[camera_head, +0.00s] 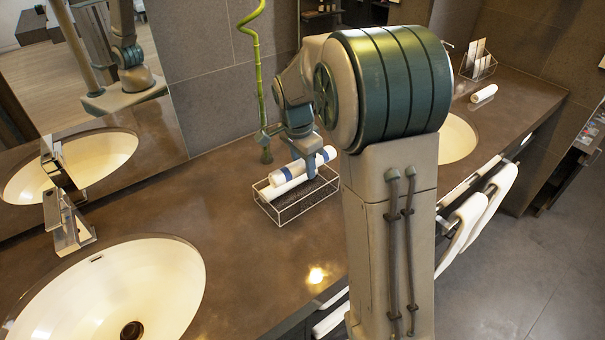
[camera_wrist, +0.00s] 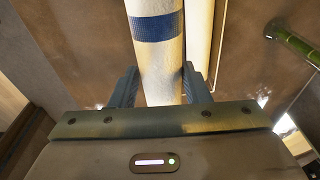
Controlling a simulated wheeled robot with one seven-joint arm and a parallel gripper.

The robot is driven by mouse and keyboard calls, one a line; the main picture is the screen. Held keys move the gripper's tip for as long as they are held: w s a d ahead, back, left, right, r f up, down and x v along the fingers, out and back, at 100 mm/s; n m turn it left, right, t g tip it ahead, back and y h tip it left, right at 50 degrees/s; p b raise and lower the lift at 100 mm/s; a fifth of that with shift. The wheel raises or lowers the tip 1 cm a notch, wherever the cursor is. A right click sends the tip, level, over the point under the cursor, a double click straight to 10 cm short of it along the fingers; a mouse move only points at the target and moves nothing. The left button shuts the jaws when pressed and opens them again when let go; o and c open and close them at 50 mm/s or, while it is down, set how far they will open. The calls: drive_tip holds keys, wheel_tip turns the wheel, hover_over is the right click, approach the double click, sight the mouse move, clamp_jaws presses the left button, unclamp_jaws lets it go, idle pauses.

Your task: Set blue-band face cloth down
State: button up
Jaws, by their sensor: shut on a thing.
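The blue-band face cloth is a white roll with a blue band (camera_wrist: 157,27), and my gripper (camera_wrist: 160,88) is shut on it.
A green bamboo stalk (camera_head: 258,85) stands just behind the basket. A sink (camera_head: 115,290) and faucet (camera_head: 70,225) are at the left, another sink (camera_head: 457,140) at the right. A white roll (camera_head: 484,93) lies farther right by a card holder (camera_head: 478,66). Counter left of the basket is clear.

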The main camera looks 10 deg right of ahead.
sight(303, 175)
wheel_tip(303, 175, down, 4)
drive_tip(key=shift+p, duration=0.35)
drive_tip(key=shift+f+b, duration=0.55)
drive_tip(key=shift+f, duration=0.05)
drive_tip(key=shift+f, duration=0.1)
drive_tip(key=o, duration=0.9)
drive_tip(key=shift+o, duration=0.2)
